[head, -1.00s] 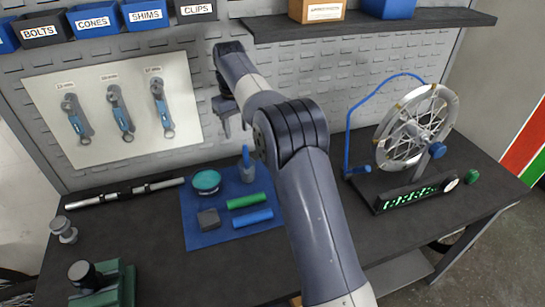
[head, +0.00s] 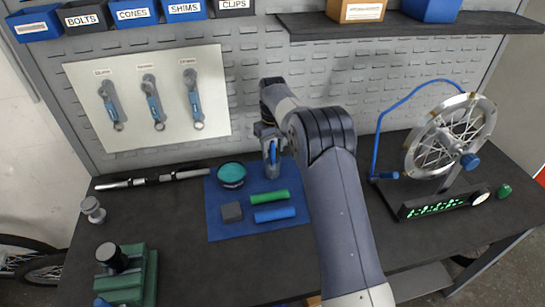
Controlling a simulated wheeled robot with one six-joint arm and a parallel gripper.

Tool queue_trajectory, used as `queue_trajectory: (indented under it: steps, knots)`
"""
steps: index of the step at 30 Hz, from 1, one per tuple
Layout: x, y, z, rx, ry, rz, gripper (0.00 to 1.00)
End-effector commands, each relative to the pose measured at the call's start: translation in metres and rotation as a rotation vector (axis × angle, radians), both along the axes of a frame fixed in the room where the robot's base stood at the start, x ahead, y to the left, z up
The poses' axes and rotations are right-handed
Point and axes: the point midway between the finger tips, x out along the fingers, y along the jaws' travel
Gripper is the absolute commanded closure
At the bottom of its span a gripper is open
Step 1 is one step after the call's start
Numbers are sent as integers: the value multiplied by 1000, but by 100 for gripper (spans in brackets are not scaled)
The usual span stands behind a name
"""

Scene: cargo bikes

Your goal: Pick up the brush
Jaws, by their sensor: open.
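The brush (head: 273,152) shows as a thin blue upright handle standing in a small grey cup (head: 271,170) at the back right of the blue mat (head: 222,231). My gripper (head: 270,145) is open and lowered to the height of the handle's upper part. Its fingers appear at or right beside the handle in the picture. I cannot tell whether the handle is between them or whether they touch it. The brush's lower end is hidden in the cup.
The mat also holds a teal-topped round tin (head: 231,175), a grey block (head: 231,212), a green roll (head: 269,197) and a blue roll (head: 274,214). A wheel on a stand (head: 452,135) is at right. A pegboard (head: 255,60) rises behind.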

Motion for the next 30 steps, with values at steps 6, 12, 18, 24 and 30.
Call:
queue_trajectory:
  steps: [6,12,18,24,30]
  knots:
    - [0,1,-8,0,-2,0,57]
    - [0,1,-8,1,-2,0,64]
    - [0,1,-7,1,-2,0,81]
    - [0,1,-7,1,-2,0,97]
    - [0,1,-7,1,-2,0,100]
